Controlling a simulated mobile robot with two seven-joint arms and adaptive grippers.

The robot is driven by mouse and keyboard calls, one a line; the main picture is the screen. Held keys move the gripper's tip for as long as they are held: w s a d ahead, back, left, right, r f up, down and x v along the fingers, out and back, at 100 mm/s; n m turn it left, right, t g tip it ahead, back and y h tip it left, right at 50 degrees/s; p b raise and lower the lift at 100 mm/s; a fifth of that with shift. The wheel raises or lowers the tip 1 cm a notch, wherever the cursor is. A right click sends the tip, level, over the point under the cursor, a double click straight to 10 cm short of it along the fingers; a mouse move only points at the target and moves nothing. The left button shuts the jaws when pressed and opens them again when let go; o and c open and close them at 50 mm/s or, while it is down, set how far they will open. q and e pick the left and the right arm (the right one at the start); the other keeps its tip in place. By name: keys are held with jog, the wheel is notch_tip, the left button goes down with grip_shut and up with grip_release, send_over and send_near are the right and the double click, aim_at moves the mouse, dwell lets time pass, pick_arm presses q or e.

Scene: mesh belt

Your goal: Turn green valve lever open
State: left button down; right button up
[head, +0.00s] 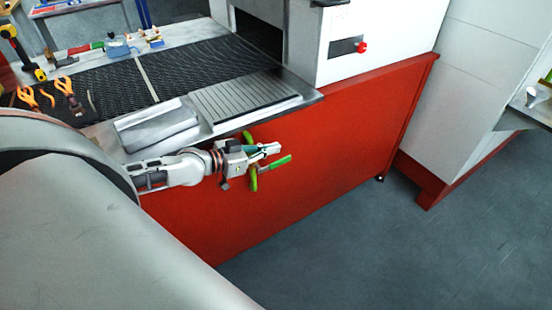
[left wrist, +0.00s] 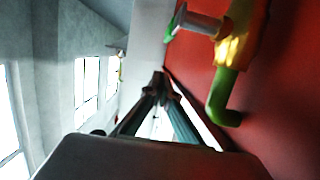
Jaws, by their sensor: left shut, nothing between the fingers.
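The green valve lever (head: 276,163) sticks out from the red front panel in the head view, just below my left gripper's fingers. In the left wrist view the lever's green end (left wrist: 175,22) shows at the top, on a grey stem beside a yellow valve body (left wrist: 240,38). A green bent pipe (left wrist: 224,100) runs from that body toward the red panel. My left gripper (head: 275,148) is shut and empty, beside the valve and slightly above the lever. Its fingertips (left wrist: 161,84) meet in the wrist view, apart from the lever. My right gripper is not in view.
The red panel (head: 330,155) stands under a black mesh belt (head: 200,68) with a metal edge. Pliers (head: 70,95) and other tools lie at the left. A white housing with a red button (head: 362,47) stands above. The floor (head: 340,245) in front is clear.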

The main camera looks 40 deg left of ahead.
aim_at(276, 162)
pick_arm(q)
jog(key=f, duration=0.1)
jog(key=w+f+b, duration=0.1)
jog(key=f, duration=0.1)
jog(key=shift+w+d, duration=0.25)
jog(key=shift+d, duration=0.1)
jog(key=shift+f+b, duration=0.5)
jog(key=shift+f, duration=0.25)
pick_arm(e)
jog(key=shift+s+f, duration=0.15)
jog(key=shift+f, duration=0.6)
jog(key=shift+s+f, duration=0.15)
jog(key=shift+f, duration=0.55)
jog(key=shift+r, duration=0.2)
pick_arm(q)
jog(key=shift+w, duration=0.1)
